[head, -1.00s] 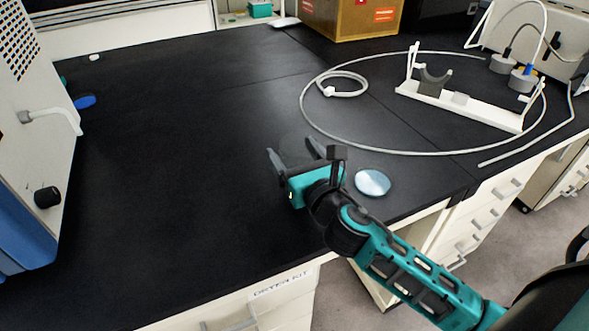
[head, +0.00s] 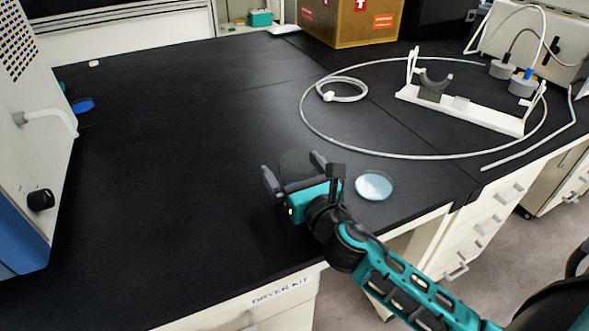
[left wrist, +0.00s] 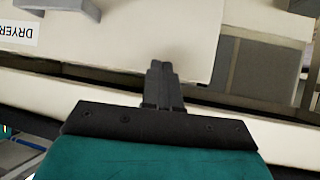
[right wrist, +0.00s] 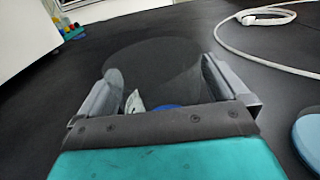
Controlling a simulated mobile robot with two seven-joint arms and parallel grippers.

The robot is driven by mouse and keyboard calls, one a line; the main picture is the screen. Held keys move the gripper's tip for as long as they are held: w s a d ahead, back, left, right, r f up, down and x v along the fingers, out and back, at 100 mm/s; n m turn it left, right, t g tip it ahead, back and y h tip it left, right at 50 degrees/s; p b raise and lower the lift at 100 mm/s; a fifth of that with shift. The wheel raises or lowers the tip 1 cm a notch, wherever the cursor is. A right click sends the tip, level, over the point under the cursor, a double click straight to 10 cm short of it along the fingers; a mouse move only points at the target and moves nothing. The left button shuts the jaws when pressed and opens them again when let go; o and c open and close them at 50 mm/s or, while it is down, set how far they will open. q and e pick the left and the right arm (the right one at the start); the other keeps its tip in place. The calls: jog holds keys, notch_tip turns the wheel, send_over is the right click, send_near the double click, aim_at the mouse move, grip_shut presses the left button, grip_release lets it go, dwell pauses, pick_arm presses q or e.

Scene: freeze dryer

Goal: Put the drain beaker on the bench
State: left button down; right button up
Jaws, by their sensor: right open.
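The drain beaker (right wrist: 160,72) looks like a clear, dark-tinted cup between and just beyond the fingers of my right gripper (right wrist: 158,85) in the right wrist view. In the head view the beaker (head: 296,166) is a faint dark shape between the fingertips of the right gripper (head: 292,168), low over the black bench (head: 190,170). The right jaws are open around it. I cannot tell whether a finger touches it or whether its base rests on the bench. My left gripper (left wrist: 162,80) is shut and empty in front of the cabinet fronts; the head view does not show it.
A round pale-blue dish (head: 374,185) lies right of the right gripper. A white hose (head: 310,118) loops behind it, near a white stand (head: 470,107). The dryer with its spout (head: 45,115) stands at left. The bench's middle and left are clear.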

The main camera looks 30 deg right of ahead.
jog(key=shift+r, duration=0.15)
jog(key=shift+s, duration=0.2)
jog(key=s, duration=0.7)
jog(key=s+b, duration=0.1)
jog(key=s, duration=0.2)
jog(key=shift+s+a, duration=0.2)
jog(key=shift+a, duration=0.1)
jog(key=shift+s, duration=0.5)
jog(key=shift+s+r+b, duration=0.3)
jog(key=shift+r+b, duration=0.1)
jog(key=shift+b, duration=0.05)
jog(key=shift+s+a+r, duration=0.1)
jog(key=shift+a+r, duration=0.05)
jog(key=shift+r, duration=0.4)
jog(key=shift+w+r, duration=0.15)
jog(key=shift+w, duration=0.1)
jog(key=w, duration=0.7)
jog(key=shift+d+p, duration=0.25)
jog(key=shift+p, duration=0.05)
jog(key=shift+w+d+f+b, duration=0.1)
jog(key=shift+w+f+b, duration=0.15)
jog(key=shift+w, duration=1.05)
jog(key=shift+w+d+f+b, duration=0.1)
jog(key=shift+w+f, duration=0.15)
jog(key=shift+w, duration=1.05)
